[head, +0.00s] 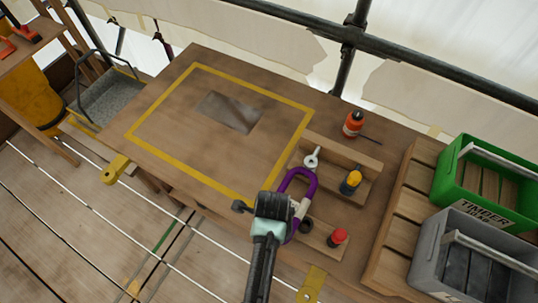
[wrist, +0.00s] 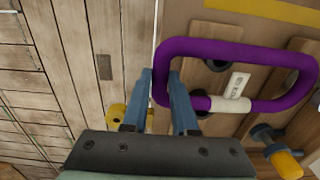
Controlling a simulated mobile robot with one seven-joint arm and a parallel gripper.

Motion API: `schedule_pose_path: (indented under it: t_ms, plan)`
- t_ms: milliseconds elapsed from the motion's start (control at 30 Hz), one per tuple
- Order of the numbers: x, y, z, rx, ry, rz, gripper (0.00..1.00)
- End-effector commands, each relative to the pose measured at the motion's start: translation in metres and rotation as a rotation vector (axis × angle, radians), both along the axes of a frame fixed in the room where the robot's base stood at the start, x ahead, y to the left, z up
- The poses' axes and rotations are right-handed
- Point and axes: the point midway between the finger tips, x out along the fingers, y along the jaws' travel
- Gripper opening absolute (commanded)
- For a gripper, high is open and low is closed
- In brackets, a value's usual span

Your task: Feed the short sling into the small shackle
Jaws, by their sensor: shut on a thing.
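My gripper (head: 274,207) is at the front edge of the wooden table. In the wrist view, its two blue fingers (wrist: 161,92) are shut on the left end of a purple sling (wrist: 240,48). The sling is a closed loop with a white sleeve (wrist: 232,104) and a small label. In the head view, the sling (head: 299,171) stretches from my gripper over wooden blocks. A blue piece with a yellow knob (head: 351,182) sits on a block to its right; it also shows in the wrist view (wrist: 283,158). I cannot tell which piece is the small shackle.
A pale metal fitting (head: 311,160) stands at the sling's far end. A red-knobbed piece (head: 338,237) sits nearer the front. An orange bottle (head: 353,123) stands behind. Green (head: 486,183) and grey (head: 470,262) crates are at right. The yellow-taped area (head: 170,125) is mostly clear.

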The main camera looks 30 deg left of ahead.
Motion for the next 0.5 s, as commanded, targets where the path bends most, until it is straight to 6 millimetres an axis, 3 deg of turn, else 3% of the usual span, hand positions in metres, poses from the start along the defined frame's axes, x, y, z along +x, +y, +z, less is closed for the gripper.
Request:
schedule_pose_path:
  t_ms: [500]
  plan:
    - [0.027, -0.001, -0.001, 0.001, -0.001, -0.002, 0.00]
